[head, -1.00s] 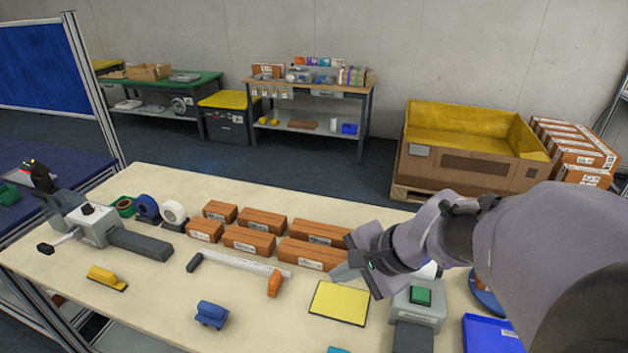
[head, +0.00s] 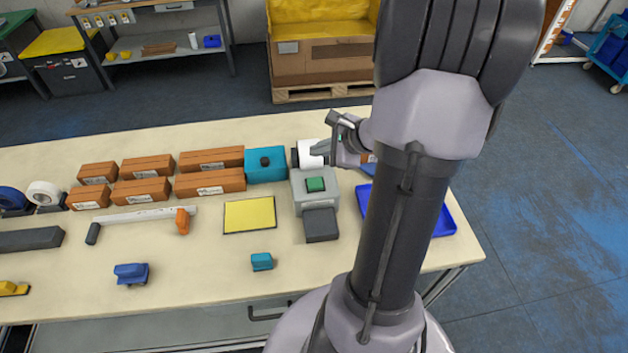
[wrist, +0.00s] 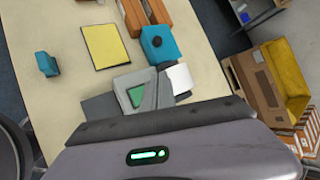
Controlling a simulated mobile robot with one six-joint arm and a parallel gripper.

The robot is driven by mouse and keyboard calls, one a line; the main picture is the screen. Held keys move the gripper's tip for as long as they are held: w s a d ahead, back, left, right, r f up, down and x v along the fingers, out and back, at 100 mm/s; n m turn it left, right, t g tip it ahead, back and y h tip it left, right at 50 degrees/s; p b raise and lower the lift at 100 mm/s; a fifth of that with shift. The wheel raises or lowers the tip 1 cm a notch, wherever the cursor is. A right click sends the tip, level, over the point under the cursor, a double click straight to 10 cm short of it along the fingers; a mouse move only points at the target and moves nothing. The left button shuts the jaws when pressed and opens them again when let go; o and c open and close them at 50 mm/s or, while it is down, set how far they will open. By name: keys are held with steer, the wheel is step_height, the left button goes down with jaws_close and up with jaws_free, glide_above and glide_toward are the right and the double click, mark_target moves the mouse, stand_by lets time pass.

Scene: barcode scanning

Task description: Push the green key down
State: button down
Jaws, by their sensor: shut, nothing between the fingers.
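The green key (head: 316,184) is a square button on top of a grey device (head: 301,198) on the table, with a dark grey block (head: 320,224) at its front. The key looks raised. It also shows in the wrist view (wrist: 137,95), partly hidden at its lower right. My gripper (head: 322,147) is shut and empty. The key and gripper look apart.
A teal box (head: 265,164) stands left of the roll, with several brown cartons (head: 210,182) further left. A yellow pad (head: 250,214) lies left of the device. A blue tray (head: 443,217) is at right, partly behind my arm. The table front has some free room.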

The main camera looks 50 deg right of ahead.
steer(key=b, duration=0.6)
glide_above(318, 184)
step_height(318, 184, down, 8)
steer(key=shift+f, duration=0.1)
steer(key=shift+f+b, duration=0.35)
steer(key=shift+b, duration=0.2)
stand_by(1.2)
steer(key=shift+f+b, duration=0.4)
steer(key=shift+b, duration=0.2)
steer(key=shift+s+f+b, duration=0.1)
steer(key=shift+f+b, duration=0.5)
steer(key=shift+b, duration=0.15)
stand_by(0.4)
stand_by(0.4)
steer(key=shift+r+p, duration=0.8)
steer(key=shift+r, duration=0.25)
